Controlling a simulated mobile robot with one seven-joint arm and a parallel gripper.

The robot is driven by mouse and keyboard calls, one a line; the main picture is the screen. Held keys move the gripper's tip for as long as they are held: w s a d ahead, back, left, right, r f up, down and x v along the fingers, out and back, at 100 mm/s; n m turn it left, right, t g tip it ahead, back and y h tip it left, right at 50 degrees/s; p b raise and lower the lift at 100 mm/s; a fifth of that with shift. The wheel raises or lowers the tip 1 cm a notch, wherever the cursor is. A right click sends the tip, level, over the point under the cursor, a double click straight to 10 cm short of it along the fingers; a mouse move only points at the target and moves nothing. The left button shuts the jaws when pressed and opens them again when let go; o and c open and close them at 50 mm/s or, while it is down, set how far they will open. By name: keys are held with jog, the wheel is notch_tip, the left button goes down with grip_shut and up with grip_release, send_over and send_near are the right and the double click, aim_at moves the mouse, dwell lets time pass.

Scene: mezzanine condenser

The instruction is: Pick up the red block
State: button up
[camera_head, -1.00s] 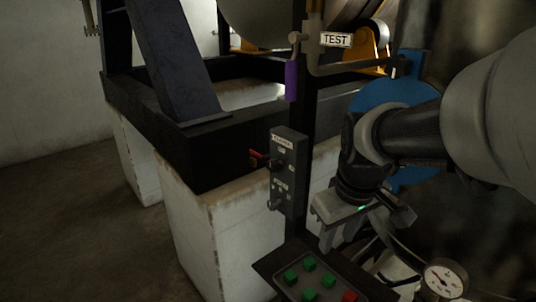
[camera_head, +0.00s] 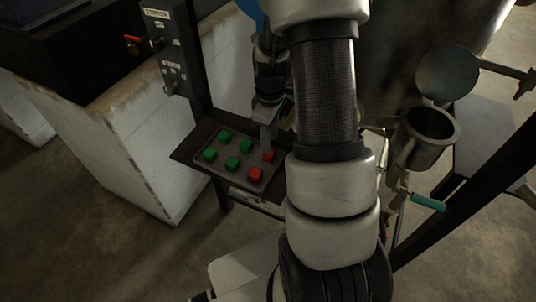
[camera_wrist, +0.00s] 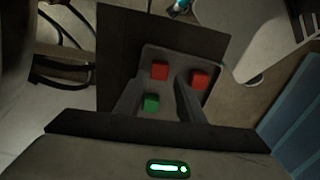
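Two red blocks, one farther back (camera_head: 268,155) and one nearer the front (camera_head: 255,174), sit on a grey tray (camera_head: 222,176) beside several green blocks (camera_head: 232,163). My gripper (camera_head: 268,137) hangs just above the back red block, partly hidden by my arm. In the wrist view my gripper (camera_wrist: 159,82) is open and empty. One red block (camera_wrist: 159,71) shows between its fingertips, the other red block (camera_wrist: 199,79) just right of the right finger. A green block (camera_wrist: 151,103) lies between the fingers, nearer the palm. I cannot tell the exact height gap.
The tray lies on a dark shelf (camera_head: 185,152). A black control panel (camera_head: 168,50) with a red-handled switch rises behind it on the left. A white concrete plinth (camera_head: 140,110) stands left. A metal cup (camera_head: 425,137) and a turquoise-handled valve (camera_head: 428,202) are at the right.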

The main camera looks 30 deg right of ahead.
aim_at(269, 157)
notch_tip(269, 157, down, 6)
jog(key=shift+d+r, duration=0.1)
jog(key=shift+c, duration=0.2)
jog(key=c, duration=0.8)
jog(key=shift+r, duration=0.15)
